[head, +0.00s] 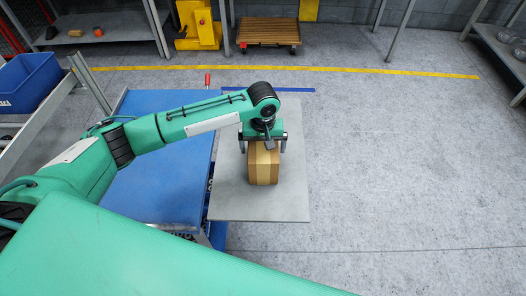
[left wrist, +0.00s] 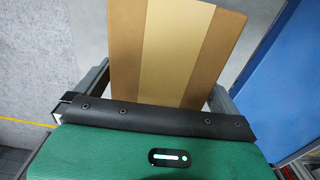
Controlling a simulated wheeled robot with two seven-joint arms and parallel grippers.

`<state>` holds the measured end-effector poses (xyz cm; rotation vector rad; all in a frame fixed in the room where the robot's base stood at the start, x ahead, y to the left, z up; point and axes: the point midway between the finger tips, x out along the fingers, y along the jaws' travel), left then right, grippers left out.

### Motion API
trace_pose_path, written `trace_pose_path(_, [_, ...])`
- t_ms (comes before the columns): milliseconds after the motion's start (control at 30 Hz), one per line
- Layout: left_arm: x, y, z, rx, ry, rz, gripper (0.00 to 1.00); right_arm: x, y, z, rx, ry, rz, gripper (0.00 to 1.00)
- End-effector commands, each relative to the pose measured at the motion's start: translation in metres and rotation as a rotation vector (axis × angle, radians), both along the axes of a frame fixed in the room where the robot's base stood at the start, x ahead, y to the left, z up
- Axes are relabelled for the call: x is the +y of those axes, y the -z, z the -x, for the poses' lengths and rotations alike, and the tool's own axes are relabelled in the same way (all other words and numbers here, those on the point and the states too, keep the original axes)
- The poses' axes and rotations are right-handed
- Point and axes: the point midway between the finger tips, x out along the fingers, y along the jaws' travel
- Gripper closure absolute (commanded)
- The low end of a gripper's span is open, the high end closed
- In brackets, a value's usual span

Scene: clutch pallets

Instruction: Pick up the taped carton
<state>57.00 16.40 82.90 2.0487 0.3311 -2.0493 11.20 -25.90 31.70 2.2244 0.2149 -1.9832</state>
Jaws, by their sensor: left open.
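The taped carton (head: 263,166) is a brown box with a paler tape strip down its middle. It stands upright on a grey board (head: 292,200). My left gripper (head: 264,146) is above the carton in the head view, with its fingers down on either side of the carton's top. The jaws are open. In the left wrist view the carton (left wrist: 175,50) lies between the two fingers (left wrist: 162,92), and a gap shows at least on the left side. The fingertips are partly hidden. My right gripper is not in either view.
A blue surface (head: 165,190) adjoins the board on the left. A blue bin (head: 28,82) sits on a metal frame at far left. A wooden cart (head: 268,31) and a yellow stand (head: 200,28) are at the back. The floor at right is clear.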

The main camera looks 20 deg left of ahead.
Motion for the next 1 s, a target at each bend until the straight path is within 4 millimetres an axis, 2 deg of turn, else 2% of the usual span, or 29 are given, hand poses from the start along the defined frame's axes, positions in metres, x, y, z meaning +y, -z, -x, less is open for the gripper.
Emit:
trace_pose_path(100, [0.0, 0.016, 0.0, 0.001, -0.001, -0.001, 0.0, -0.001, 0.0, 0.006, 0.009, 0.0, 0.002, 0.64])
trace_pose_path(200, [0.0, 0.022, 0.0, 0.0, -0.001, 0.0, 0.0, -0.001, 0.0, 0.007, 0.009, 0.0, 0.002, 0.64])
trace_pose_path(433, [0.0, 0.023, 0.0, -0.001, 0.0, 0.001, 0.0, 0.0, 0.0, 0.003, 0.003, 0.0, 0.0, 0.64])
trace_pose_path(733, [0.0, 0.023, 0.0, -0.001, 0.0, 0.0, 0.58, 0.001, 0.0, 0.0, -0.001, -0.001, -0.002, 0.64])
trace_pose_path(1000, [0.0, 0.021, 0.0, -0.003, 0.0, 0.001, 0.58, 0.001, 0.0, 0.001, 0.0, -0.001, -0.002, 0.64])
